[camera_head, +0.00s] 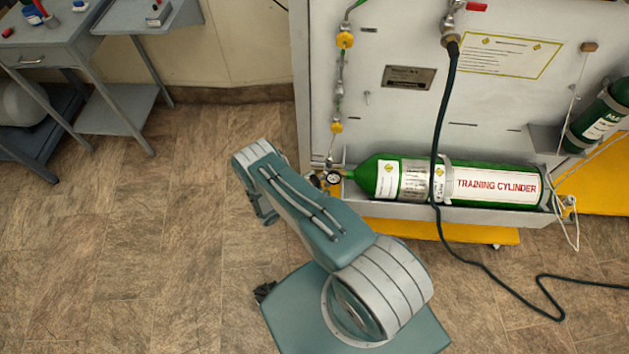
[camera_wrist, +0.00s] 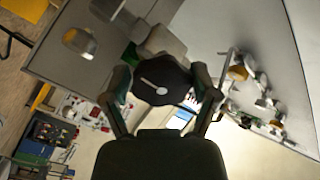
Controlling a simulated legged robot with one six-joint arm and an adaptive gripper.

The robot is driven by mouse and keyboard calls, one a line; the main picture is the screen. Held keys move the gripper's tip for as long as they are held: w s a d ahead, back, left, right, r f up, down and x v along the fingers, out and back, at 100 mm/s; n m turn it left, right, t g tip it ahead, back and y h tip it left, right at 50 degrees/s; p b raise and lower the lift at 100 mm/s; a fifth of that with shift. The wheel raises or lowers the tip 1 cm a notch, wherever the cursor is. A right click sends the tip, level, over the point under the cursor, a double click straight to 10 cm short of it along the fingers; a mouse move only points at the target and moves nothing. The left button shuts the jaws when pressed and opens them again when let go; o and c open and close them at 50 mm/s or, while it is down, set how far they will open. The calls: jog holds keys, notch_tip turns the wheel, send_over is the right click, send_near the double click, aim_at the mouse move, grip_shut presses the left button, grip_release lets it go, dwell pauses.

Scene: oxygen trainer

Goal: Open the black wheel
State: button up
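The black wheel (camera_wrist: 158,82) shows in the middle of the wrist view, a dark, many-sided knob with a pale mark on its face. My gripper (camera_wrist: 164,85) has one finger on each side of it, both very close to its rim. I cannot tell whether the fingers press on it or stand just clear. In the head view my teal and grey arm reaches towards the small gauge (camera_head: 333,178) at the neck of the green training cylinder (camera_head: 413,181). My gripper and the black wheel are hidden or not made out there.
The cylinder lies in a grey trough on a white panel stand with a yellow base (camera_head: 455,233). A dark hose (camera_head: 438,135) hangs over the cylinder and runs along the floor. Grey tables (camera_head: 60,45) stand at the upper left. The floor at left is clear.

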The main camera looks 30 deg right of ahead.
dwell(0.4)
jog(key=shift+a, duration=0.2)
jog(key=a, duration=0.4)
jog(key=s+a, duration=0.1)
jog(key=a, duration=0.6)
jog(key=shift+s+a, duration=0.35)
